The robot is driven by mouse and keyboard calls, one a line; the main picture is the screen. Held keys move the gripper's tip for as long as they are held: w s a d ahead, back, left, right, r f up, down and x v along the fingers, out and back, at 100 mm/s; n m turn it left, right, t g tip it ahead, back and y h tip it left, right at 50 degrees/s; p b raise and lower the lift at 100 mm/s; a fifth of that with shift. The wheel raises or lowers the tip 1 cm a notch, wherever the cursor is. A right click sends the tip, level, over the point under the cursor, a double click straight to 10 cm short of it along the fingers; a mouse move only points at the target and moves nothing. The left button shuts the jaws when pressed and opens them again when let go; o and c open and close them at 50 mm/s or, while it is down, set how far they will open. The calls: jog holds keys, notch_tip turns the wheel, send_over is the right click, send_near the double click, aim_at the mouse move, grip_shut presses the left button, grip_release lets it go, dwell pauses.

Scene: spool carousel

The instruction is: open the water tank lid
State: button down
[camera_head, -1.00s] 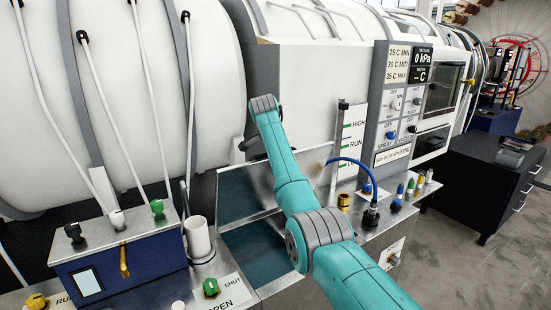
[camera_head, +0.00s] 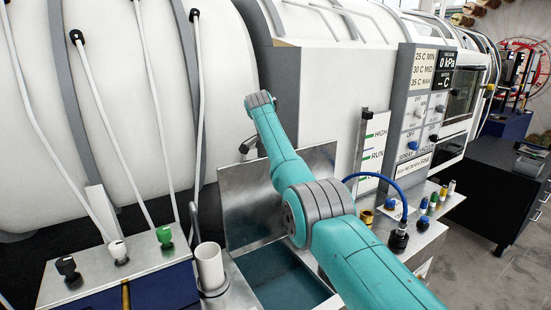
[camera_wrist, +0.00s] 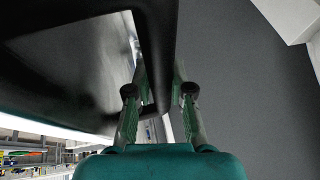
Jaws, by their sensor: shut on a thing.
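The water tank lid (camera_head: 243,208) is a silver metal panel, raised and standing steeply at the back of the tank opening in the head view. Below it the tank (camera_head: 285,280) is open, with dark teal water inside. My arm crosses in front of the lid's right part and hides it. In the wrist view my gripper (camera_wrist: 160,92) is shut on a dark bar, which appears to be the lid's handle (camera_wrist: 157,55).
A white cylinder (camera_head: 209,268) stands left of the opening, beside a box with knobs (camera_head: 118,252). A blue hose (camera_head: 378,177) and several coloured knobs are at the right. The large white vessel (camera_head: 120,100) rises close behind the lid.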

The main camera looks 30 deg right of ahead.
jog(key=shift+w, duration=0.3)
jog(key=c, duration=1)
grip_release()
jog(key=v, duration=1.2)
jog(key=shift+w, duration=0.1)
